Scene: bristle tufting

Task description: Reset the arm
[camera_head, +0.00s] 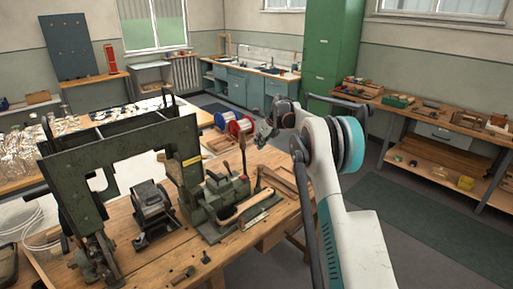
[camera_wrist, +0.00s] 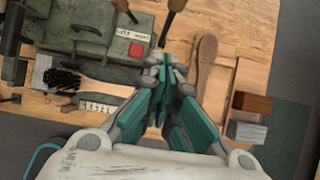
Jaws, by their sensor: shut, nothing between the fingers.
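My gripper (camera_wrist: 163,66) is shut and empty in the wrist view, its grey fingertips together above the wooden workbench (camera_wrist: 45,145). In the head view my white and teal arm reaches up from the lower right, and my gripper (camera_head: 264,131) shows small above the bench's right end. Below it the wrist view shows the green machine (camera_wrist: 80,38) with a red square and a label at left. A brush with black bristles (camera_wrist: 62,80) and a wooden handle lies near the machine. A long wooden brush body (camera_wrist: 207,58) lies to the right of the fingertips.
The green machine (camera_head: 218,195) and a tall dark green press frame (camera_head: 60,165) crowd the bench in the head view. Wooden and grey blocks (camera_wrist: 250,102) lie near the bench edge. Spools (camera_head: 238,124) stand behind. Open floor (camera_head: 420,220) lies right of my arm.

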